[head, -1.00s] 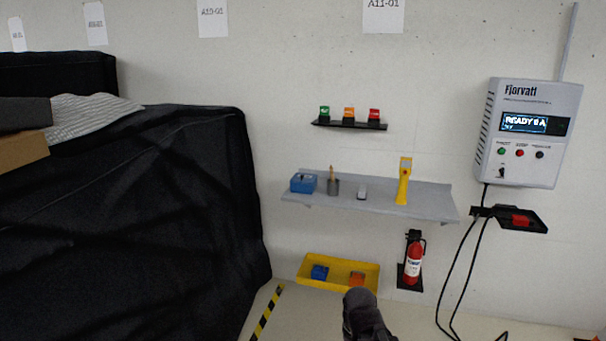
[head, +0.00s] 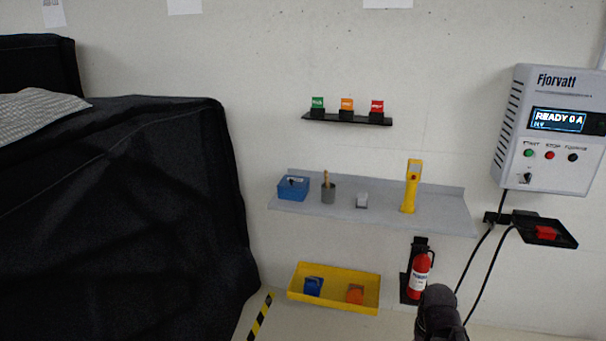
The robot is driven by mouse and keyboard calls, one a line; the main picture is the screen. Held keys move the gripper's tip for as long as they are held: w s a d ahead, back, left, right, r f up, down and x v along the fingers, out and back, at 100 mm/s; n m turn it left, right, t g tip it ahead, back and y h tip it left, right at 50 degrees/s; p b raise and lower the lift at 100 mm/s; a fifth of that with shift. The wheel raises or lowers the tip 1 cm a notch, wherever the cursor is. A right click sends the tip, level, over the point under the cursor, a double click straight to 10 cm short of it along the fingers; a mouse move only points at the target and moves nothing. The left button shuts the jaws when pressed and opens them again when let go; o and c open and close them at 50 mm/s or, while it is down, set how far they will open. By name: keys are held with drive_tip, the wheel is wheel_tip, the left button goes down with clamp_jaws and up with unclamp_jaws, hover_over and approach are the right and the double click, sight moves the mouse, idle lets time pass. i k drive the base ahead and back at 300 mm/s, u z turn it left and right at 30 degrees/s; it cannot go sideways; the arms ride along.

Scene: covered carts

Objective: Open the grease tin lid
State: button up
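A blue box-shaped tin (head: 293,188) stands at the left end of the grey wall shelf and looks like the grease tin. A small dark piece and a pale patch show on its top. It is too small to tell how the lid sits. The dark end of my arm, with my gripper (head: 437,298), shows at the bottom, right of centre. It is below and to the right of the tin, well apart from it. Its fingers cannot be made out.
On the grey shelf (head: 400,207) are a grey cup with a brush (head: 328,193), a small grey block (head: 362,201) and a yellow handheld device (head: 411,187). Below are a yellow tray (head: 335,304) and a fire extinguisher (head: 419,275). A black-covered cart (head: 130,220) fills the left.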

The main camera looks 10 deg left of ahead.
sight(299, 183)
drive_tip(key=u, duration=0.05)
drive_tip(key=i, duration=1.4)
drive_tip(key=u, duration=0.45)
